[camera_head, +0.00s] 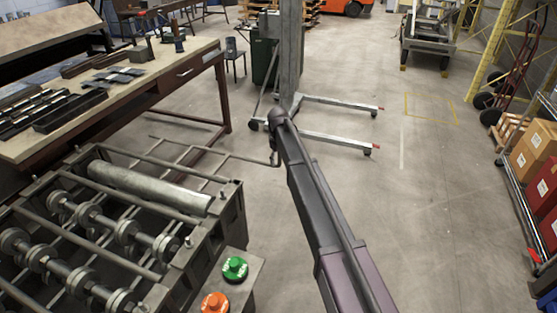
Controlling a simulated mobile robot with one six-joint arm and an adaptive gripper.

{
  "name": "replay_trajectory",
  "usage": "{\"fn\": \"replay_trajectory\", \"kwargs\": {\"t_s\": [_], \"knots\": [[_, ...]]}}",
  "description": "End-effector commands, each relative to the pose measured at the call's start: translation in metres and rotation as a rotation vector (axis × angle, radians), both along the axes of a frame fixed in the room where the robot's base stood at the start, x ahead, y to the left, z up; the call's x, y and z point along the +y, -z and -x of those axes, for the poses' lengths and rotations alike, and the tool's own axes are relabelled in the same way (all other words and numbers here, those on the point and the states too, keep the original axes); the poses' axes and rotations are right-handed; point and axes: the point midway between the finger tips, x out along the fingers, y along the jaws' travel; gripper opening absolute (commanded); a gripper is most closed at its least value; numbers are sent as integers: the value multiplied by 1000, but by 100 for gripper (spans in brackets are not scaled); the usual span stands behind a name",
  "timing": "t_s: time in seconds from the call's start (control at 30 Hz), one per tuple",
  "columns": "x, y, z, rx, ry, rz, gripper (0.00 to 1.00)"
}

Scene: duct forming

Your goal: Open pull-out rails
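The duct-forming machine (228,215) stands at the lower left, with a grey roller (150,187) and several shafts carrying round forming wheels. Thin metal rails (225,152) reach out past its far side, low above the floor. My arm comes up from the bottom right and bends down at its far end. My gripper (275,159) appears small there, at the right end of a thin rail bar. I cannot tell whether it touches or grips the bar, or whether its fingers are open.
A green button (235,268) and an orange button (215,303) sit at the machine's near corner. A workbench (150,85) is at the left. A lifter with floor legs (335,103) stands beyond my arm. Boxes (533,145) line the right. The floor between is clear.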

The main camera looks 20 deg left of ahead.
Motion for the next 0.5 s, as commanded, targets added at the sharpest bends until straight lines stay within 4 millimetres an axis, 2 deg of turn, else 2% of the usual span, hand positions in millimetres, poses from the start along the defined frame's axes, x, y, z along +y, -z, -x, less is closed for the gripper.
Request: {"fn": "replay_trajectory", "kwargs": {"t_s": [0.03,0.5], "knots": [[6,-6,0,-2,-7,-11,59],[6,-30,-1,-4,-6,-11,59]]}}
